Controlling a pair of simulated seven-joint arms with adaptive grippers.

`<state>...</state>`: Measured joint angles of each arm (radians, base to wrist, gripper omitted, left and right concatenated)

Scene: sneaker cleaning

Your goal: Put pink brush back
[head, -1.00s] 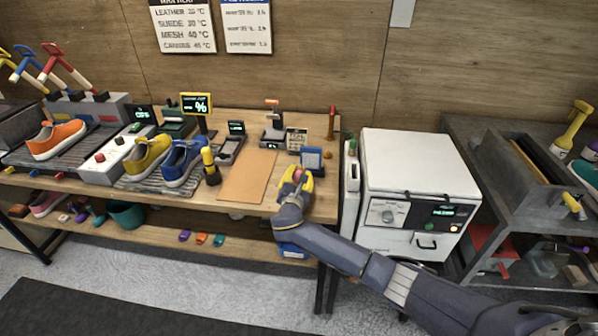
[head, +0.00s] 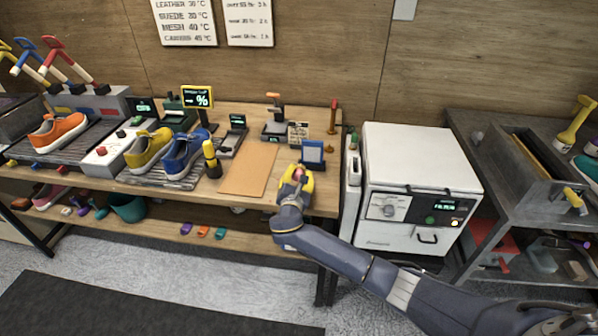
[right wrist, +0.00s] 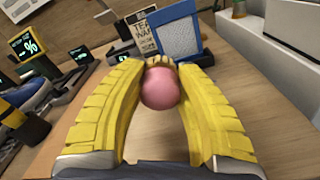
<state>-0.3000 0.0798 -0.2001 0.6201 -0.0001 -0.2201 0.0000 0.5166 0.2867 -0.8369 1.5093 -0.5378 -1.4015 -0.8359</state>
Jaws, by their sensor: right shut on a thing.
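The pink brush shows as a rounded pink end (right wrist: 160,89) between the yellow fingers of my right gripper (right wrist: 161,75) in the right wrist view. A tan part shows just behind the pink end; the rest of the brush is hidden. The panel also stands past the fingertips in the right wrist view (right wrist: 178,33). My left gripper is out of view.
A tan mat (head: 249,168) lies left of the gripper. Blue (head: 184,158) and yellow (head: 147,152) sneakers stand farther left. A small sign (head: 298,132) and a red-handled tool (head: 333,117) are behind. A white cabinet (head: 415,160) stands right of the table.

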